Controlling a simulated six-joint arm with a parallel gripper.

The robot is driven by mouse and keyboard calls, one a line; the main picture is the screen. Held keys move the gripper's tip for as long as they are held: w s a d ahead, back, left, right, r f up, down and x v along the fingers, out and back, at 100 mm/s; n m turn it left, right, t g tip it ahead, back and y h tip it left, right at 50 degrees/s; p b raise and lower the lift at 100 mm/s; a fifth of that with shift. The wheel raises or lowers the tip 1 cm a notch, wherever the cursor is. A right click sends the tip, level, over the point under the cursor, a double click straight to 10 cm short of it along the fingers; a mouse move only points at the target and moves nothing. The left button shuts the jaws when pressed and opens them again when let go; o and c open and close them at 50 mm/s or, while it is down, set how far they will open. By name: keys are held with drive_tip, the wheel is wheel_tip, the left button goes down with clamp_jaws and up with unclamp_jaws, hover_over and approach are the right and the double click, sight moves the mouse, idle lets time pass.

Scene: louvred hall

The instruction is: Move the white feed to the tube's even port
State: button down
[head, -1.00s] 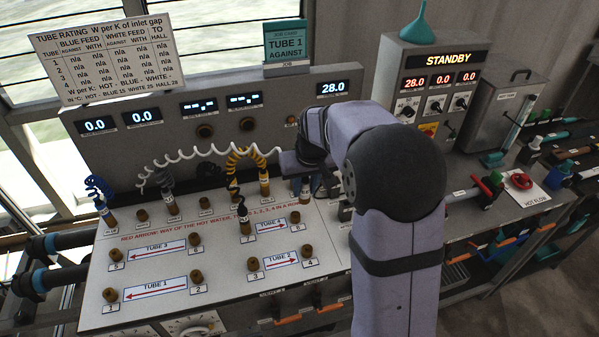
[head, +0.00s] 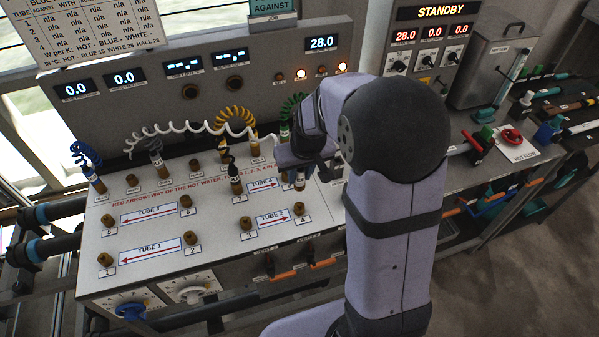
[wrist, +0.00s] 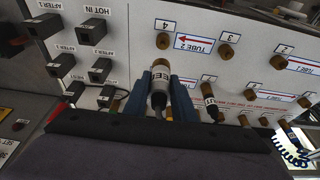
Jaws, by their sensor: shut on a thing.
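My gripper (wrist: 160,88) is shut on the white feed plug (wrist: 159,97), whose pale label reads partly "FEE" in the wrist view. In the head view the held plug (head: 300,180) is upright near port 8, at the right end of tube 4. I cannot tell whether it touches that port. The coiled white cord (head: 190,127) arches from the back left toward my gripper. The job card (head: 272,8) shows "AGAINST" at the top edge. Tube 1's port 2 (head: 192,240) and port 1 (head: 106,260) are bare brass at the front left.
A black plug (head: 236,184) stands in port 7. The blue feed plug (head: 97,184) is at the left. Grey (head: 157,165), yellow (head: 236,116) and green (head: 290,106) coiled leads stand along the back row. Brass port 4 (head: 298,209) is bare in front of my gripper.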

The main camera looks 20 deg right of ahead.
sight(301, 181)
drive_tip(key=shift+f+b, duration=2.05)
drive_tip(key=shift+f, duration=0.8)
drive_tip(key=shift+f, duration=0.15)
drive_tip(key=shift+f+b, duration=0.8)
drive_tip(key=shift+f, duration=0.35)
drive_tip(key=c, duration=1.4)
unclamp_jaws()
drive_tip(key=p+v, duration=0.4)
drive_tip(key=v, duration=0.1)
drive_tip(key=shift+w+r, duration=0.15)
drive_tip(key=shift+w, duration=0.2)
